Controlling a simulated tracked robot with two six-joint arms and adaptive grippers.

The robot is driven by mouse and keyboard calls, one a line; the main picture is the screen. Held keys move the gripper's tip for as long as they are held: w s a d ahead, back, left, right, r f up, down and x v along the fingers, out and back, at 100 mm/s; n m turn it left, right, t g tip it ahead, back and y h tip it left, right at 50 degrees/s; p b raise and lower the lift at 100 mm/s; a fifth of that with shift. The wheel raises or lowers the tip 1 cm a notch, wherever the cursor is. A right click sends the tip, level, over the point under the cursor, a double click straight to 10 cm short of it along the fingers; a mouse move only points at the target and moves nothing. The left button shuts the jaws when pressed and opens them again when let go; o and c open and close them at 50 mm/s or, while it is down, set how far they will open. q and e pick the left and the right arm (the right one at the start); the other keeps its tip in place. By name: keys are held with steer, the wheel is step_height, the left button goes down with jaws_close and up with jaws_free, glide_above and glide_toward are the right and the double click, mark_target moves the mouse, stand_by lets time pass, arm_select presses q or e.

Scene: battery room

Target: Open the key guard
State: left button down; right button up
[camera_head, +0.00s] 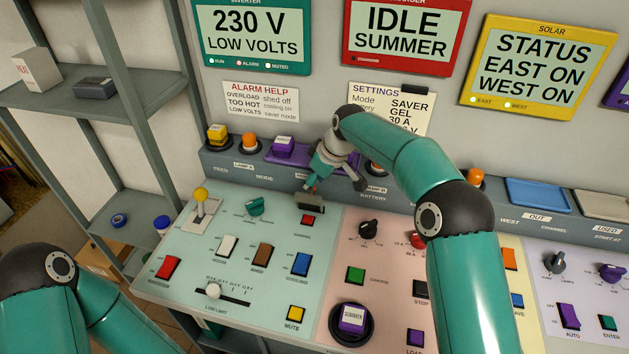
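A small dark grey block (310,201), which looks like the key guard, sits near the back edge of the pale green panel, just behind a red button (307,220). I cannot tell for sure that it is the guard, and no key is clearly visible. My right gripper (334,184) points down just above and behind the block, with its fingers spread apart and nothing seen between them. I cannot tell whether the left finger's tip touches the block. My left arm shows at the lower left; its gripper is out of view.
A yellow-topped lever (201,198) and a green knob (255,206) stand left of the block. A black knob (368,229) is to its right. A raised ledge with a purple tray (290,153) and orange lamp (249,141) runs behind. My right arm covers part of the pink panel.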

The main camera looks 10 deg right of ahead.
steer(key=v, duration=0.8)
steer(key=shift+f, duration=0.15)
